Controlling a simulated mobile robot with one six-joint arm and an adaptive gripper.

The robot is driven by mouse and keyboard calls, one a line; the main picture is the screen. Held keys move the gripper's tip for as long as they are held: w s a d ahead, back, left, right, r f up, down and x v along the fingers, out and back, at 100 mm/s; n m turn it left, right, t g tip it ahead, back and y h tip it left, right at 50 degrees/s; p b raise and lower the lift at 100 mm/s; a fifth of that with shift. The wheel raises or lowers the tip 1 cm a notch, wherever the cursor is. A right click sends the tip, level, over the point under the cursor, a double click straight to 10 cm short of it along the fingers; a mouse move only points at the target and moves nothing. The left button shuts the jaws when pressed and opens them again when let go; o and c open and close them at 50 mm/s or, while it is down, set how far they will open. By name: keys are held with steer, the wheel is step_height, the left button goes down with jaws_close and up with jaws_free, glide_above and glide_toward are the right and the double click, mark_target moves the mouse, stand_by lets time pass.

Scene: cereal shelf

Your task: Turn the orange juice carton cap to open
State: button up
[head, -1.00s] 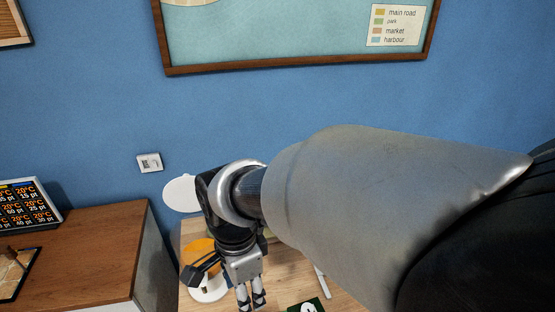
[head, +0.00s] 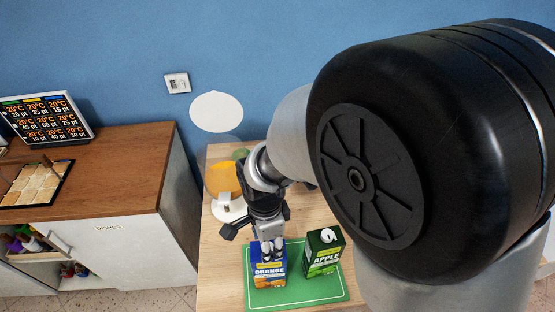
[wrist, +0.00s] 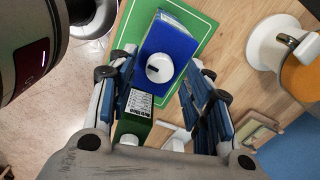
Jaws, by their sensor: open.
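The orange juice carton (head: 268,272) stands upright, blue with an ORANGE label, on a green mat (head: 333,293). In the wrist view the blue carton (wrist: 178,38) shows from above, with its round white cap (wrist: 160,68) on top. My gripper (head: 271,250) points down over this carton and hides its cap in the head view. In the wrist view my gripper (wrist: 159,66) is open, with one finger on each side of the cap. Gaps show between the cap and both fingers. I cannot tell the fingertips' exact height relative to the cap.
A green apple carton (head: 324,256) with a white cap stands close on the right, on the same mat. A rounded orange object with a white base (head: 229,212) stands behind on the wooden table (head: 222,275). A brown-topped cabinet (head: 120,165) is left.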

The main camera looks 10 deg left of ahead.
steer(key=shift+f, duration=0.6)
steer(key=shift+c, duration=0.6)
jaws_close()
